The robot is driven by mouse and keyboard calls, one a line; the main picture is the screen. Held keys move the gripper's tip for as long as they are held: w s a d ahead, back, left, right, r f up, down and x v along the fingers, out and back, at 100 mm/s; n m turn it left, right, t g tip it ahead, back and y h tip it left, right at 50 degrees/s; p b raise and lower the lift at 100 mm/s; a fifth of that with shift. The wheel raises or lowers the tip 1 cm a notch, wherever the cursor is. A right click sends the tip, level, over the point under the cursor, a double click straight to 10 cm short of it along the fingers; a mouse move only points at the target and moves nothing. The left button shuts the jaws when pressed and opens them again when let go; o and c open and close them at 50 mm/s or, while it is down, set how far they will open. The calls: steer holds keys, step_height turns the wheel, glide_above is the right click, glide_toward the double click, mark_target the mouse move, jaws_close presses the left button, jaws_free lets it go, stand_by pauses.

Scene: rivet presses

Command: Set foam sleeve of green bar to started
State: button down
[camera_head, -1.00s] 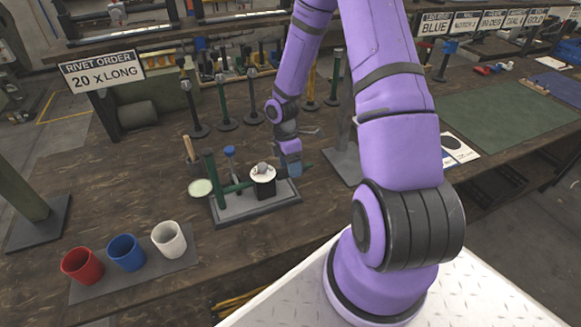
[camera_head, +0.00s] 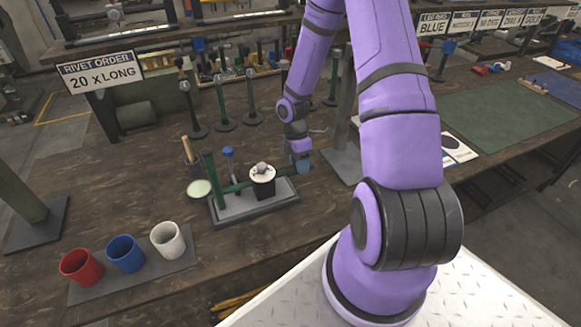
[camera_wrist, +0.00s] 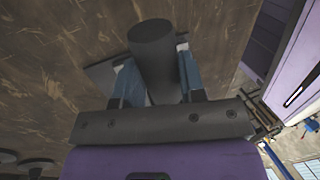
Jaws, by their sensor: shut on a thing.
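My gripper (camera_head: 302,167) is just right of the press, above the bench. In the wrist view its two blue fingers are closed on a dark grey cylinder (camera_wrist: 155,48), which looks like the foam sleeve. In the head view the cylinder is hidden or too small to make out.
The press stands on a grey base plate (camera_head: 228,212). Its black block carries a white disc (camera_head: 262,174). A grey post (camera_head: 346,110) on a flat foot stands close to the right of my gripper. Red (camera_head: 80,268), blue (camera_head: 125,253) and white (camera_head: 167,240) cups stand front left.

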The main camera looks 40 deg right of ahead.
mark_target(311, 160)
steer(key=shift+s+d, duration=0.25)
steer(key=shift+d, duration=0.7)
steer(key=shift+s+d, duration=0.25)
steer(key=shift+d, duration=0.7)
steer(key=c, duration=0.7)
jaws_free()
steer(key=shift+r, duration=0.1)
steer(key=v, duration=1)
steer(key=shift+w+r, duration=0.15)
steer(key=shift+r, duration=0.2)
